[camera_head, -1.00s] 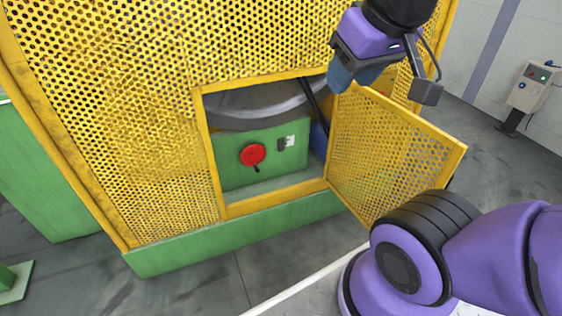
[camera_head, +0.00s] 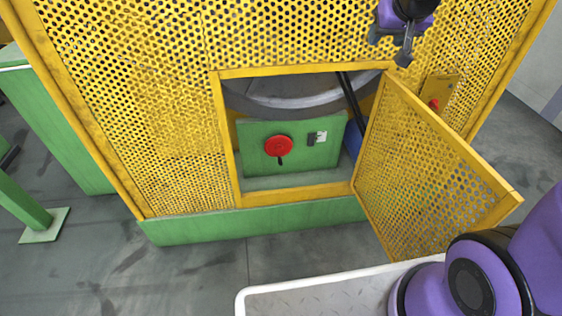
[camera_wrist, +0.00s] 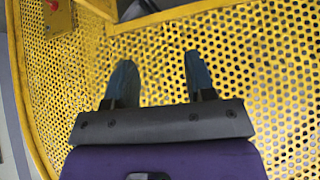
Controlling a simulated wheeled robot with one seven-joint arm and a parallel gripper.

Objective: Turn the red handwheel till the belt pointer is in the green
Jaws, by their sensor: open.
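The red handwheel (camera_head: 278,146), with a small dark handle at its lower edge, is mounted on a green panel (camera_head: 258,163) inside the opening of the yellow guard. A small dark and white gauge (camera_head: 317,137) sits to its right; its pointer and any green zone are too small to read. My gripper (camera_head: 404,58) is high at the top right of the head view, well apart from the handwheel. In the wrist view my gripper (camera_wrist: 158,75) has its two fingers apart with nothing between them, in front of yellow perforated mesh. The handwheel is not in the wrist view.
The perforated door (camera_head: 425,165) stands swung open to the right of the opening. The yellow guard (camera_head: 140,110) surrounds the opening. A red button (camera_head: 434,104) on a yellow plate is behind the door. Dark belts (camera_head: 352,100) run down inside. Grey floor (camera_head: 190,275) in front is clear.

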